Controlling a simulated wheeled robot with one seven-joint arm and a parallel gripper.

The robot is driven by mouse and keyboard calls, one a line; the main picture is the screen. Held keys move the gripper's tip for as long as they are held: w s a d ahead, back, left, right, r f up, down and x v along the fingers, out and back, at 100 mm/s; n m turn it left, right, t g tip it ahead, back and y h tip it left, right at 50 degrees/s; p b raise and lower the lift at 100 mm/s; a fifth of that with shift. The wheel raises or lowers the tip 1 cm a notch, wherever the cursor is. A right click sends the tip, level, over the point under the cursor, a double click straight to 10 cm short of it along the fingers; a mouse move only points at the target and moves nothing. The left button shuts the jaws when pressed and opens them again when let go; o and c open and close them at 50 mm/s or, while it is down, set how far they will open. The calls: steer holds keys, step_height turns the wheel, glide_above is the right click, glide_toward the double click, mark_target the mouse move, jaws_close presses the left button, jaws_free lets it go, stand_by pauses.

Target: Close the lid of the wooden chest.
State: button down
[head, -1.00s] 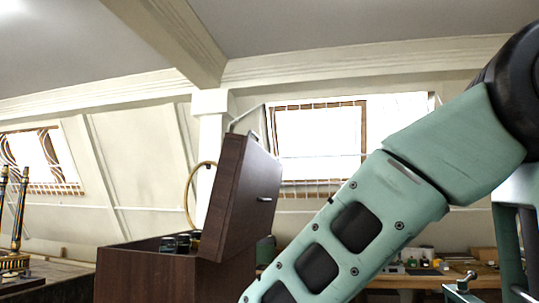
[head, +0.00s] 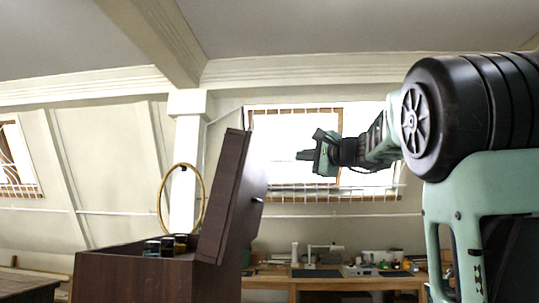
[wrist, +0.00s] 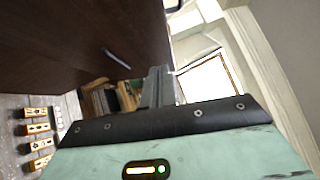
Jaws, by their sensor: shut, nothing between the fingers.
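The wooden chest (head: 130,278) is dark brown and stands at the lower left of the head view. Its lid (head: 230,195) is open, standing steeply and leaning to the right, with a small metal handle (head: 257,200) on its outer face. My gripper (head: 303,155) is shut and empty, to the right of the lid's upper part, with a visible gap in the picture. In the wrist view, the lid (wrist: 70,35) and its handle (wrist: 117,58) fill the upper left, and my gripper's fingers (wrist: 158,85) appear beside it.
A wooden workbench (head: 325,283) with tools stands behind, under a bright window. The space between lid and gripper looks clear.

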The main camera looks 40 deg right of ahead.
steer(key=r, duration=0.1)
steer(key=p, duration=0.5)
glide_toward(261, 150)
steer(key=w+d, duration=0.3)
steer(key=d, duration=0.1)
steer(key=shift+w+a+r+p, duration=0.2)
steer(key=shift+w+a+p, duration=0.4)
steer(key=shift+w+a, duration=0.15)
steer(key=shift+w+a+r+p, duration=0.2)
steer(key=shift+w+a+p, duration=0.45)
steer(key=shift+w, duration=0.25)
